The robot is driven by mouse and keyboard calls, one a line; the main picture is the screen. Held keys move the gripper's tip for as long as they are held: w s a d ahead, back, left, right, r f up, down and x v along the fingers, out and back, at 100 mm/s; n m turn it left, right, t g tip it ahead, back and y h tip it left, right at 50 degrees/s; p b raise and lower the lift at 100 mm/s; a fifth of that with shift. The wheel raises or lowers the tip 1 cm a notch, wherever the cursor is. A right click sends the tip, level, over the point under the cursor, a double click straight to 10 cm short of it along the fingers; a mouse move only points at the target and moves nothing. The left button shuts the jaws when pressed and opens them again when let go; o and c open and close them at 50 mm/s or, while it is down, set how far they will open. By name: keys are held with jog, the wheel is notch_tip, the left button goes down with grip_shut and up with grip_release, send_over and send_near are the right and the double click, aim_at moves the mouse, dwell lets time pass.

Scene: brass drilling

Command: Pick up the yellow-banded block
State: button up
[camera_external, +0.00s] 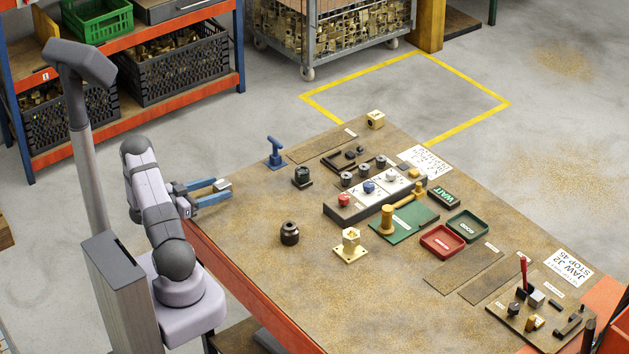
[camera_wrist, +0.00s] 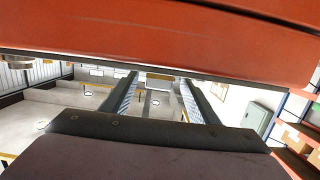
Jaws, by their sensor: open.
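My gripper (camera_external: 224,188) is open, its two blue fingers pointing right at the left edge of the brown worktable. Nothing clearly sits between the fingers. In the wrist view the fingers (camera_wrist: 160,84) stand apart. No yellow band can be made out clearly on any block. Block-like parts on the table are a brass cube with a dark hole (camera_external: 375,120) at the far corner, a dark block (camera_external: 303,177) right of my gripper, and a brass hexagonal part on a flange (camera_external: 350,244). A dark round part (camera_external: 289,233) stands nearer. All are apart from my gripper.
A dark fixture with a red knob (camera_external: 344,200) and a green plate with a brass lever (camera_external: 405,222) fill the table's middle. Red (camera_external: 442,241) and green (camera_external: 468,226) trays lie to the right. A small blue stand (camera_external: 275,152) is near the back edge. Bare table lies nearest my gripper.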

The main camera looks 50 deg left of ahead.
aim_at(215, 187)
jog(key=shift+w+f+p, duration=0.2)
jog(key=shift+w+p, duration=0.15)
jog(key=shift+w, duration=1.15)
jog(key=shift+r, duration=0.1)
grip_shut()
jog(key=shift+r, duration=0.15)
jog(key=shift+r+b, duration=0.8)
jog(key=shift+r, duration=4.1)
